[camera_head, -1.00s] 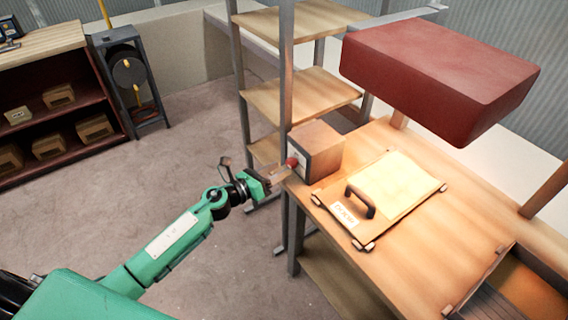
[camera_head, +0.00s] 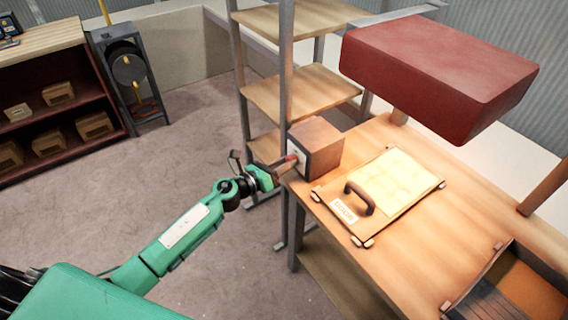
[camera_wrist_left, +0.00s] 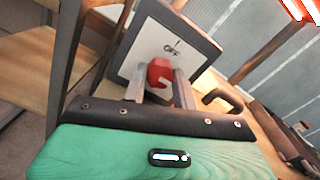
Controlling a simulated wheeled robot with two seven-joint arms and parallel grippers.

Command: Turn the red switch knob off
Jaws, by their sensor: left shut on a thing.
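The red switch knob (camera_wrist_left: 159,75) sits on the pale front plate of a wooden box (camera_head: 318,142) on the workbench. The plate (camera_wrist_left: 155,45) carries a mark and the word "OFF" beside the knob in the left wrist view. My left gripper (camera_head: 285,168) is at the box's front, its two fingers (camera_wrist_left: 160,88) on either side of the knob and shut on it. In the head view the fingers partly hide the knob (camera_head: 292,159). A white mark shows on the knob in the wrist view. My right gripper is not in view.
A panel with a dark handle (camera_head: 360,198) lies on the workbench (camera_head: 415,238) right of the box. A large dark red block (camera_head: 435,75) hangs above the bench. A shelf rack (camera_head: 300,92) stands behind. The floor to the left is clear.

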